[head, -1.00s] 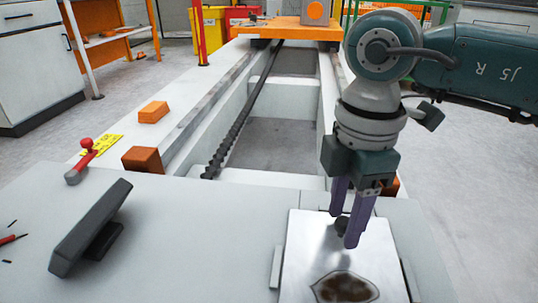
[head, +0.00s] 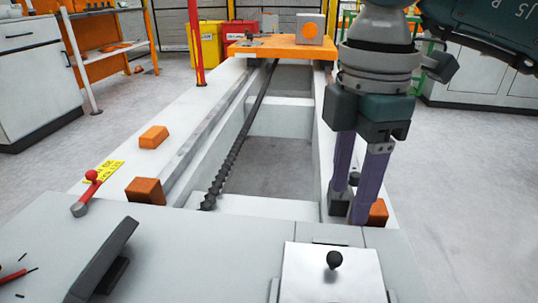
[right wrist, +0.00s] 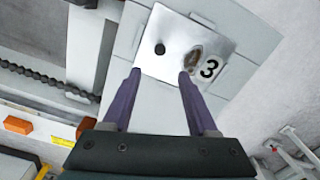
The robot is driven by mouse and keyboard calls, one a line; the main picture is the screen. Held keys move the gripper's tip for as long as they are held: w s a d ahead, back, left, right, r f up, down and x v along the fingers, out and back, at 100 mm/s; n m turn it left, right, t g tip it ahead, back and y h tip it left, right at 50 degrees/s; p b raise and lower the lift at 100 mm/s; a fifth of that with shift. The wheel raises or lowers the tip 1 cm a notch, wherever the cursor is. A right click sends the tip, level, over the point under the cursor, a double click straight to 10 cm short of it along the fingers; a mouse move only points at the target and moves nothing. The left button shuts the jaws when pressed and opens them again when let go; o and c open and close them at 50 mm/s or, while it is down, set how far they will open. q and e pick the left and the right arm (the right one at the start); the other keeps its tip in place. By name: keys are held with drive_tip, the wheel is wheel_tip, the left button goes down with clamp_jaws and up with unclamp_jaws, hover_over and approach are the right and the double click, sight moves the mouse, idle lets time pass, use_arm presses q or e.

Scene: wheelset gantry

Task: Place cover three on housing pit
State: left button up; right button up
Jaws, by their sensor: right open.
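Cover three is a shiny metal plate (head: 305,272) with a black knob (head: 334,260). It lies on the grey housing top (head: 215,235) near the bottom of the head view, partly cut off. In the right wrist view the plate (right wrist: 225,42) shows its black knob, a brown patch and a black "3". My right gripper (head: 350,207) is open and empty, above and beyond the plate's far edge in the head view. Its purple fingers (right wrist: 158,78) are spread, with the knob clear of them. No pit opening shows; whatever lies under the plate is hidden. My left gripper is out of view.
Orange blocks (head: 145,191) sit along the white gantry rails. A long trough with a dark screw rod (head: 240,140) runs back to an orange platform (head: 285,46).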

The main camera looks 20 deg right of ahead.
drive_tip(key=s+a+r+n+t+y, duration=0.1)
drive_tip(key=a+r+n+y, duration=0.3)
drive_tip(key=a, duration=0.6)
drive_tip(key=s+a+r+n+y, duration=0.1)
drive_tip(key=s+a+y, duration=0.1)
drive_tip(key=a+y, duration=0.65)
drive_tip(key=w+a+r+m+t+y, duration=0.25)
drive_tip(key=r+t, duration=0.25)
drive_tip(key=r, duration=0.3)
drive_tip(key=w+a+r+m+t+y, duration=0.1)
drive_tip(key=w+r+m+t+y, duration=0.15)
drive_tip(key=r+t, duration=0.45)
drive_tip(key=w+d+m+t+h, duration=0.4)
drive_tip(key=d+m+t+h, duration=0.3)
drive_tip(key=d+m+h, duration=0.4)
drive_tip(key=s+d+f+m+g+h, duration=0.3)
drive_tip(key=d+f+m+g+h, duration=0.2)
drive_tip(key=d+f+h, duration=0.5)
drive_tip(key=s+f+n+g+y, duration=0.1)
drive_tip(key=s+f+g, duration=0.2)
drive_tip(key=s+f, duration=0.2)
drive_tip(key=s+a+f+g+y, duration=0.1)
drive_tip(key=s+f+g, duration=0.3)
drive_tip(key=s+f, duration=0.2)
drive_tip(key=s+a+f+n+g+y, duration=0.1)
drive_tip(key=s+f+g, duration=0.3)
drive_tip(key=s, duration=0.4)
drive_tip(key=shift+s+a+f+n+y, duration=0.15)
drive_tip(key=shift+f+n+y, duration=0.2)
drive_tip(key=shift+f, duration=0.5)
